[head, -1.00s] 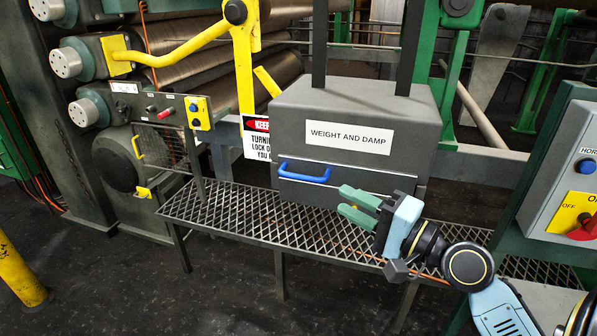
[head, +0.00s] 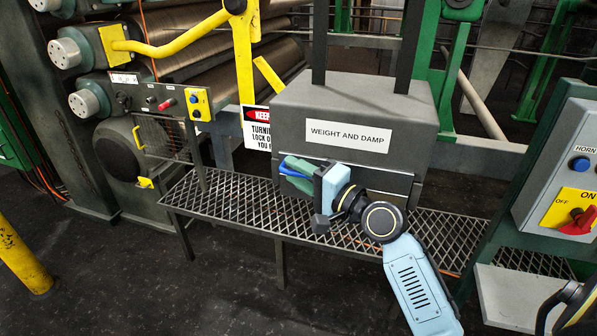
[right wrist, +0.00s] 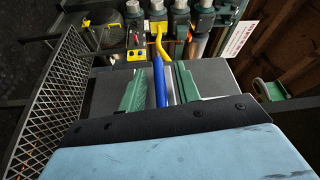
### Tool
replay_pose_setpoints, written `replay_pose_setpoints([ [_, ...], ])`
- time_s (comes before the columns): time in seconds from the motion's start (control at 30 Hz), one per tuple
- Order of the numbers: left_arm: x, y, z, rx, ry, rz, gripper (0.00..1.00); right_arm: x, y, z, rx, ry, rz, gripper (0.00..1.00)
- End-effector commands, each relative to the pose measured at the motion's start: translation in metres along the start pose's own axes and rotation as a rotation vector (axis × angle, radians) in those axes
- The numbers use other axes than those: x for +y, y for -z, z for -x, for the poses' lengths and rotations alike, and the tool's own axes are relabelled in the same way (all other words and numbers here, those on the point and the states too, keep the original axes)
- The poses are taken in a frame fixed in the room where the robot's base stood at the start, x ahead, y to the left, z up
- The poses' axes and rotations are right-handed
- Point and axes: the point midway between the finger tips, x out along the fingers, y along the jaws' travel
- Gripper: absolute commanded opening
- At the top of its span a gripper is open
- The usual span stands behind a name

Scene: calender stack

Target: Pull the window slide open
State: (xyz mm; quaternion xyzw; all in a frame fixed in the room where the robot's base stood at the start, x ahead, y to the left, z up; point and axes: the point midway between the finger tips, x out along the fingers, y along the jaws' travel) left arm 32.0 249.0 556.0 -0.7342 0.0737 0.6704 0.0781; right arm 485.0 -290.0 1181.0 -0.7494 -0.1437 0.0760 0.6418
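The window slide (head: 393,183) is the grey front panel of the box labelled WEIGHT AND DAMP (head: 350,110), and it looks shut. Its blue handle (head: 287,169) is partly hidden by my right gripper (head: 291,173) in the head view. In the right wrist view the handle (right wrist: 159,82) lies between the two green fingers of the right gripper (right wrist: 161,85). The fingers stand apart, with a gap visible between the handle and the right-hand finger.
A metal mesh platform (head: 235,205) runs below the box. A grey control box (head: 560,170) with a red switch stands at the right. A yellow lever (head: 245,65), a warning sign (head: 256,128) and rollers are behind to the left.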

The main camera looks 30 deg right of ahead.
Motion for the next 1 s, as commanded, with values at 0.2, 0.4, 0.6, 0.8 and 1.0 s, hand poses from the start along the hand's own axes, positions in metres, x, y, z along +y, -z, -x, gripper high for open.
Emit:
replay_pose_setpoints([
  [0.2,0.0,0.0,0.0,0.0,0.0,0.0,0.36,0.0,0.0,0.0,0.0,0.0,0.0,0.21],
  [0.4,0.0,0.0,0.0,0.001,0.001,0.001,0.36,0.0,0.0,0.0,0.0,0.0,0.0,0.0],
  [0.6,-0.001,0.001,0.0,0.001,0.001,0.001,0.36,0.0,0.0,0.001,0.0,0.0,0.0,0.0],
  [0.8,-0.001,0.001,0.004,0.001,0.001,0.0,0.36,-0.002,-0.007,0.004,-0.001,0.0,-0.001,0.0],
  [1.0,-0.001,0.003,0.021,0.002,0.001,0.0,0.36,-0.011,-0.041,0.017,-0.005,-0.002,-0.007,0.0],
])
